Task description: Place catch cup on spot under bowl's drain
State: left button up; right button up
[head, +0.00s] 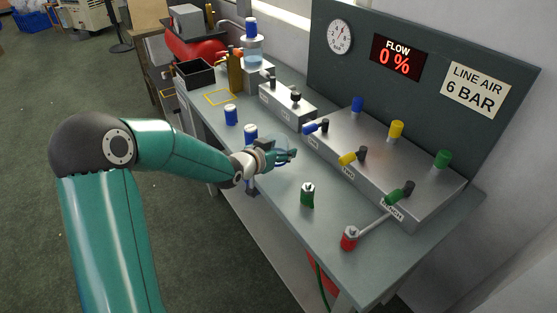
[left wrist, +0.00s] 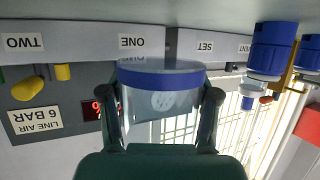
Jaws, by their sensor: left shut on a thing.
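The catch cup (left wrist: 160,95) is clear with a blue band and sits between both fingers of my left gripper (left wrist: 162,115) in the left wrist view, which shows the scene upside down. In the head view my left gripper (head: 285,156) is shut on the cup over the bench's middle, left of the valve box; the cup is hard to make out there. The clear bowl (head: 253,51) with a blue cap stands at the bench's far end, well away from the cup. Its drain and the spot under it cannot be made out. My right gripper is out of view.
Two blue-topped pieces (head: 231,114) stand on the bench near my left gripper. A yellow outlined square (head: 220,97) and a black open box (head: 195,73) lie farther back. A green piece (head: 307,195) stands in front of the valve box (head: 380,165). A red piece (head: 349,238) is near the front.

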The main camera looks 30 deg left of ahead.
pick_arm(q)
jog(key=shift+f+b, duration=0.3)
jog(key=shift+f, duration=1.55)
jog(key=shift+f+b, duration=0.25)
jog(key=shift+b, duration=0.1)
jog(key=o, duration=0.9)
jog(key=shift+o, duration=0.2)
